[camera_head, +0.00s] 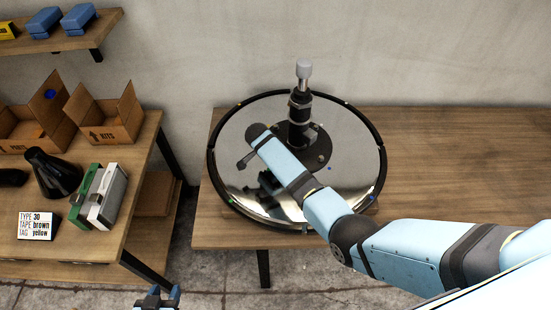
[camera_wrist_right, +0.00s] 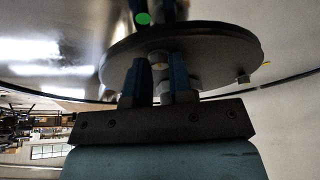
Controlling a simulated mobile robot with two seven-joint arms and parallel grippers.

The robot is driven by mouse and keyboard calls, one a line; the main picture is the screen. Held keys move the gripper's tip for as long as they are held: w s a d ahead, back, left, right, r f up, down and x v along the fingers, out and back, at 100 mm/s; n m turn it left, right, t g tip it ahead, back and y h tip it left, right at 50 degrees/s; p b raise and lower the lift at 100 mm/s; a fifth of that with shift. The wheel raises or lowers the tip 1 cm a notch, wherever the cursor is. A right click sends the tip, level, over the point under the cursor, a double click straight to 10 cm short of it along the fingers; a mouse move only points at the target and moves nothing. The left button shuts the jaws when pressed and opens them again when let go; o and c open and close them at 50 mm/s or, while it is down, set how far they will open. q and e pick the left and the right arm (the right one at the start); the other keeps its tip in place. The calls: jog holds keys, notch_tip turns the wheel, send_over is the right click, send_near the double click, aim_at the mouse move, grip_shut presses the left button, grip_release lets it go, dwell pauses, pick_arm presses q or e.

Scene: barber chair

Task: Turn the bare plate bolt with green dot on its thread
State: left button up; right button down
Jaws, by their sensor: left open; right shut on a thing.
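The chair base, a round mirror-like disc (camera_head: 235,150) with a dark rim, lies on the table. A dark round plate (camera_head: 318,154) carrying an upright column (camera_head: 300,115) sits at its middle. In the right wrist view, the blue fingers of my right gripper (camera_wrist_right: 155,85) are shut on a grey bolt (camera_wrist_right: 158,71) at the dark plate (camera_wrist_right: 205,42). A green dot (camera_wrist_right: 143,18) shows beyond the fingers; I cannot tell which bolt it belongs to. My right arm hides this grip in the head view. My left gripper (camera_head: 157,294) is open and empty at the bottom edge.
A side table at left holds open cardboard boxes (camera_head: 108,118), a black cone-shaped thing (camera_head: 52,172), green and white cases (camera_head: 105,198) and a label card (camera_head: 37,224). A shelf with blue packs is above. The table's right part (camera_head: 460,160) is clear.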

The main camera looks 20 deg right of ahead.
jog(key=m+g+b, duration=0.1)
jog(key=m, duration=0.1)
jog(key=m+b, duration=0.1)
jog(key=m, duration=0.1)
jog(key=shift+w+f+g, duration=0.15)
jog(key=shift+w+g, duration=0.05)
jog(key=shift+g, duration=0.2)
jog(key=shift+w+m+g+b, duration=0.1)
jog(key=shift+m+g+b, duration=0.6)
jog(key=shift+m+b, duration=0.9)
jog(key=shift+r+m+p, duration=0.2)
jog(key=shift+m+p, duration=0.15)
jog(key=shift+m, duration=0.15)
jog(key=shift+d, duration=0.1)
jog(key=c, duration=1)
grip_release()
